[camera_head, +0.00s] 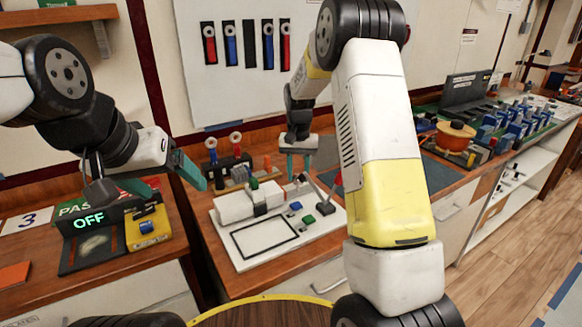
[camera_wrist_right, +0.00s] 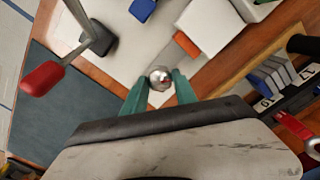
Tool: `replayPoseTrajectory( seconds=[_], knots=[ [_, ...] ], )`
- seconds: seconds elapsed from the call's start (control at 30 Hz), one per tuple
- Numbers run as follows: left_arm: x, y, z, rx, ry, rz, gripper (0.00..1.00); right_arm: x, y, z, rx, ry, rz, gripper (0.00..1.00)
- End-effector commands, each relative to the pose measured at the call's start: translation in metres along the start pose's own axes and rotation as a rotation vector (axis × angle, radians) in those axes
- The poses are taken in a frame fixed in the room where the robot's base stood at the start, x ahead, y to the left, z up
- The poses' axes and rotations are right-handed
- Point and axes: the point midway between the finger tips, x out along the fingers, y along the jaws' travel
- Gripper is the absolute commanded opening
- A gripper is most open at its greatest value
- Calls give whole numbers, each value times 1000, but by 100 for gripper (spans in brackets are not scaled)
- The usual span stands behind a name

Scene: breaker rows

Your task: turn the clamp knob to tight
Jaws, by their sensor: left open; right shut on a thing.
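A shiny round metal knob (camera_wrist_right: 159,78), which I take for the clamp knob, sits between the teal fingertips of my right gripper (camera_wrist_right: 158,88) in the right wrist view. My right gripper (camera_head: 298,166) points down at the back right of a white board (camera_head: 245,262) with a white block fixture (camera_head: 235,206) in the head view; the knob cannot be made out there. The right gripper is shut on the knob. My left gripper (camera_head: 168,178) is open and empty, in the air left of the board. No tight mark on the knob can be read.
A lever with a red handle (camera_wrist_right: 42,78) stands beside the knob. An orange block (camera_wrist_right: 187,44) lies close on the other side. Small blue (camera_head: 295,206) and green (camera_head: 308,220) blocks are on the board.

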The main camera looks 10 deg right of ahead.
Motion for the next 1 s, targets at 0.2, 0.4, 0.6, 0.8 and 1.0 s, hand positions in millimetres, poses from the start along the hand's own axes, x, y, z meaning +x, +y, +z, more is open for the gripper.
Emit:
replayPoseTrajectory(
  seconds=[0.2, 0.4, 0.6, 0.8, 1.0],
  knots=[
    [0, 0, 0, 0, 0, 0, 83, -2, -1, -2, -1, 5, -2, 40],
    [0, 0, 0, 0, 0, 0, 83, -1, 0, -1, -2, 3, -1, 55],
    [0, 0, 0, 0, 0, 0, 83, -2, 0, -1, -2, 2, -1, 55],
    [0, 0, 0, 0, 0, 0, 83, -25, -1, -2, -2, 6, -2, 55],
    [0, 0, 0, 0, 0, 0, 83, -59, -1, -1, -2, 6, -2, 55]
  ],
)
